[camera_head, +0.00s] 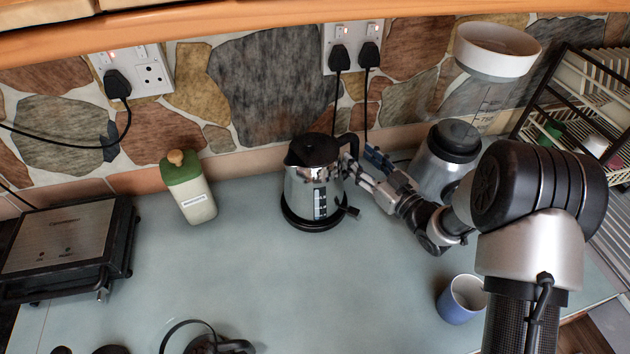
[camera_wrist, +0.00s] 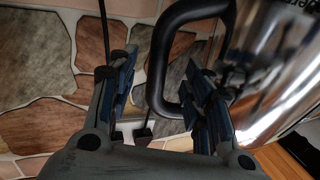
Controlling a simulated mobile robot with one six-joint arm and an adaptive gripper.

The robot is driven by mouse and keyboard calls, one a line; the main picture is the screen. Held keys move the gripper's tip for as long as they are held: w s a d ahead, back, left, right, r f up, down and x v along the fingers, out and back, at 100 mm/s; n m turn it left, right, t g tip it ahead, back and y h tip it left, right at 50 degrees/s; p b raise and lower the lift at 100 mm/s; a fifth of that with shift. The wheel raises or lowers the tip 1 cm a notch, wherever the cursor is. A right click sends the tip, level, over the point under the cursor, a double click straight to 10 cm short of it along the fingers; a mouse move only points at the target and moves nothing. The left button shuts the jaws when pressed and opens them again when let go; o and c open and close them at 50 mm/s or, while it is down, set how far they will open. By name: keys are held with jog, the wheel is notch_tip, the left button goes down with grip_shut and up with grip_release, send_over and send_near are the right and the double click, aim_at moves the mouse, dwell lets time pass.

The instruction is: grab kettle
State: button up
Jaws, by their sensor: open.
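The kettle (camera_head: 302,188) is shiny steel with a black lid and black base. It stands upright on the worktop near the stone wall, with its black handle (camera_head: 349,142) on the right side. My gripper (camera_head: 362,165) is just right of the kettle at handle height. In the wrist view, my gripper (camera_wrist: 160,88) is open, with one finger on each side of the handle's (camera_wrist: 158,70) upright bar. The handle lies nearer the right finger; I cannot tell whether they touch. The steel body (camera_wrist: 280,75) fills the right of that view.
A green-topped bottle (camera_head: 190,188) stands left of the kettle, and a grill (camera_head: 65,245) is at far left. A blender-like appliance (camera_head: 447,155) stands behind my arm. A blue mug (camera_head: 461,299) is at front right. Worktop (camera_head: 270,275) before the kettle is clear.

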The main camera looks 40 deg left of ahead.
aim_at(357, 155)
jog(key=x, duration=0.3)
jog(key=shift+w+a+b, duration=0.15)
jog(key=shift+a+b, duration=0.15)
jog(key=shift+b, duration=0.05)
grip_shut()
dwell(0.4)
